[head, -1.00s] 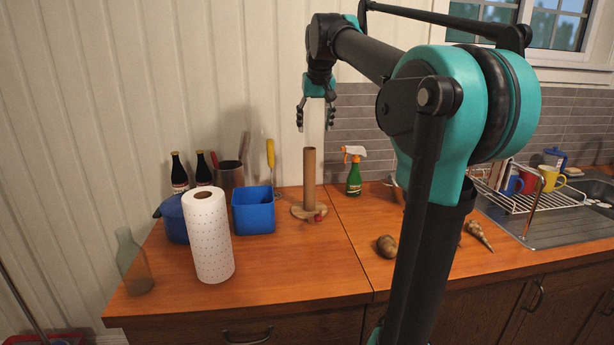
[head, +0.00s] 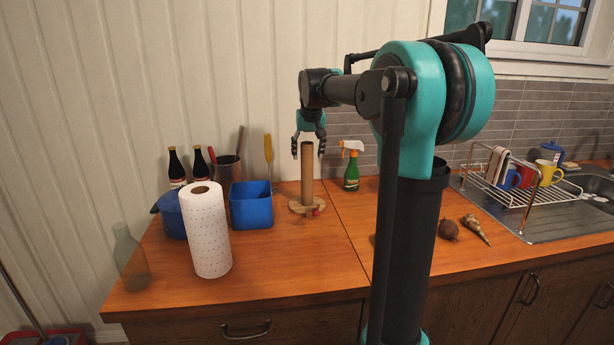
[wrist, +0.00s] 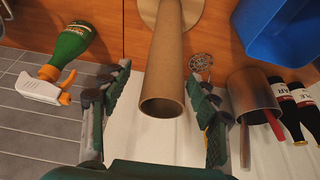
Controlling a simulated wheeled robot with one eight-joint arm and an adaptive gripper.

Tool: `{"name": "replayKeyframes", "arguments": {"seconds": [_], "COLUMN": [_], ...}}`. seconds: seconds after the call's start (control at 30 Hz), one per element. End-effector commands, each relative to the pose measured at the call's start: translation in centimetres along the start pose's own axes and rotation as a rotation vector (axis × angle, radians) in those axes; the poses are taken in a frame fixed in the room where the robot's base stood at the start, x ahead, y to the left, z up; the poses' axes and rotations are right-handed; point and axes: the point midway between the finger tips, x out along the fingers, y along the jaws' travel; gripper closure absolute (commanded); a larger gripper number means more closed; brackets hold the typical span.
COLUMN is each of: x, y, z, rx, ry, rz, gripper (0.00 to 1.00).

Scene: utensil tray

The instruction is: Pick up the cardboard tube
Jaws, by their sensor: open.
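The cardboard tube (head: 307,174) stands upright on a round wooden base (head: 298,206) on the counter, right of the blue bin. In the wrist view the brown tube (wrist: 163,62) points its open end toward the camera, between the two fingers. My gripper (head: 308,153) is open and points down at the top of the tube, with a finger on each side of it. In the wrist view my gripper (wrist: 158,100) shows a gap between each finger and the tube. A small red object (head: 317,212) lies by the base.
A blue bin (head: 251,213), a paper towel roll (head: 206,235) and a metal pot with utensils (head: 228,175) stand left of the tube. A green spray bottle (head: 351,170) stands close on its right. The counter in front is clear.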

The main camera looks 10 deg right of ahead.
Motion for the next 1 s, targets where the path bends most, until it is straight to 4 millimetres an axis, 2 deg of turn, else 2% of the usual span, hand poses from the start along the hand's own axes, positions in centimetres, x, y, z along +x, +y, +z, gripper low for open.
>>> {"name": "replayKeyframes", "arguments": {"seconds": [0.2, 0.53, 0.83, 1.0], "x": [3.0, 3.6, 3.5, 3.5], "y": [-0.4, -0.3, -0.3, -0.3], "z": [0.1, 0.1, 0.1, 0.1], "rx": [0.0, 0.0, 0.0, 0.0], "ry": [0.0, 0.0, 0.0, 0.0], "rz": [0.0, 0.0, 0.0, 0.0], "gripper": [0.39, 0.39, 0.76, 0.76]}}
